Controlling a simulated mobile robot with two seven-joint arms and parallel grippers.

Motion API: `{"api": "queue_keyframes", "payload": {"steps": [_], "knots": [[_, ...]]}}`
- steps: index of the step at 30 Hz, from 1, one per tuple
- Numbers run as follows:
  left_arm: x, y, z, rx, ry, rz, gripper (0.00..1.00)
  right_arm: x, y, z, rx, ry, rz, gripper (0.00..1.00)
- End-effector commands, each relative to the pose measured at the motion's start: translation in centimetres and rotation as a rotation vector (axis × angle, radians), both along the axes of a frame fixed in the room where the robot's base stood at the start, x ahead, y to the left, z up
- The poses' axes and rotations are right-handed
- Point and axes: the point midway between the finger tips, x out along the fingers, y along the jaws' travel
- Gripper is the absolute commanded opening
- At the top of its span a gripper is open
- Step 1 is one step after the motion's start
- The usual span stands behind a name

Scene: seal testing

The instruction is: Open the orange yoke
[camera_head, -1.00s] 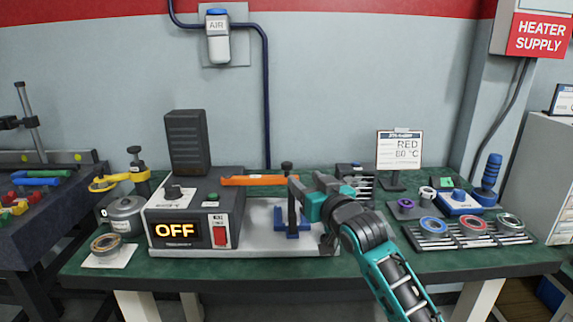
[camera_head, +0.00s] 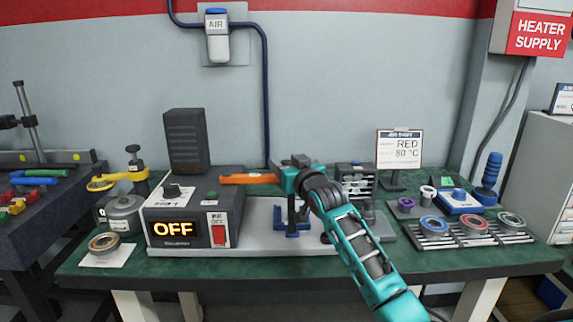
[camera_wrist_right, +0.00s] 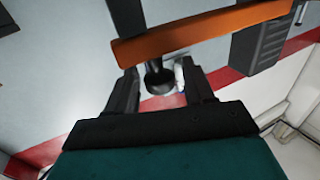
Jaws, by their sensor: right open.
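The orange yoke (camera_head: 248,179) is a bar lying level to the right of the heater control box, above a grey base plate. Its right end is hidden behind my right gripper (camera_head: 299,161) in the head view. In the right wrist view the orange yoke (camera_wrist_right: 200,32) crosses the top of the picture. My right gripper (camera_wrist_right: 161,84) is open there, with a black round knob (camera_wrist_right: 159,80) showing between its fingers. I cannot tell whether the fingers touch the knob. My left gripper is not in view.
The control box (camera_head: 190,215) reads OFF and has a red switch (camera_head: 219,235). A blue bracket (camera_head: 293,222) sits on the base plate (camera_head: 262,240) below the yoke. Rings lie on a rack (camera_head: 470,238) at right. A sign (camera_head: 399,150) stands behind.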

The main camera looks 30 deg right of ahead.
Motion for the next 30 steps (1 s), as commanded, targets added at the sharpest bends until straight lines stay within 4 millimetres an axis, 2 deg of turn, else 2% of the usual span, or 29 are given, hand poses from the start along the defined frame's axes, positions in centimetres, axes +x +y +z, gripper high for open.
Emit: {"api": "queue_keyframes", "payload": {"steps": [2,18,30], "knots": [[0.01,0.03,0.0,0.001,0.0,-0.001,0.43,-0.01,0.0,-0.01,0.0,0.0,0.0,0.53],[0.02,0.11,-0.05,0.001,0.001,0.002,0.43,-0.04,0.0,-0.04,0.0,0.001,0.0,0.01],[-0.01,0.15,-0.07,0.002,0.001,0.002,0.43,-0.06,0.01,-0.05,0.0,0.001,0.0,0.0]]}}
